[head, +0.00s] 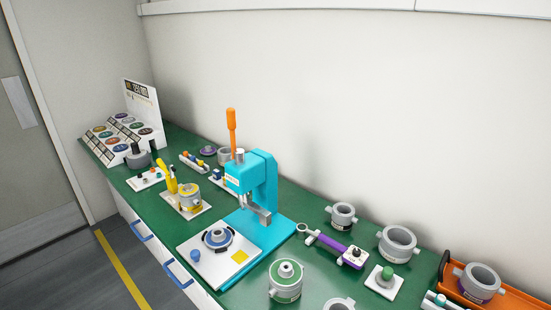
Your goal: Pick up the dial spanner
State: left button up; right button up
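A spanner-like tool with a purple handle (329,243) lies on the green bench to the right of the teal press. It has an open grey ring at its left end and a pale block with dark round parts at its right end. It looks like the dial spanner, though I see no label to confirm this. Nothing is holding it. Neither of my grippers is in the head view.
The teal press (262,185) with an orange lever stands left of the tool. Grey ring-shaped parts (397,243) and a green-knobbed white block (384,281) stand close around it. An orange tray (515,299) is at the right. A white wall runs behind.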

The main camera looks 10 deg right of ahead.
aim_at(357, 263)
jog(key=z, duration=2.5)
jog(key=u, duration=1.55)
jog(key=i+j+u, duration=0.15)
jog(key=u, duration=0.3)
jog(key=i+j+u, duration=0.1)
jog(key=i+u, duration=0.15)
jog(key=u, duration=0.15)
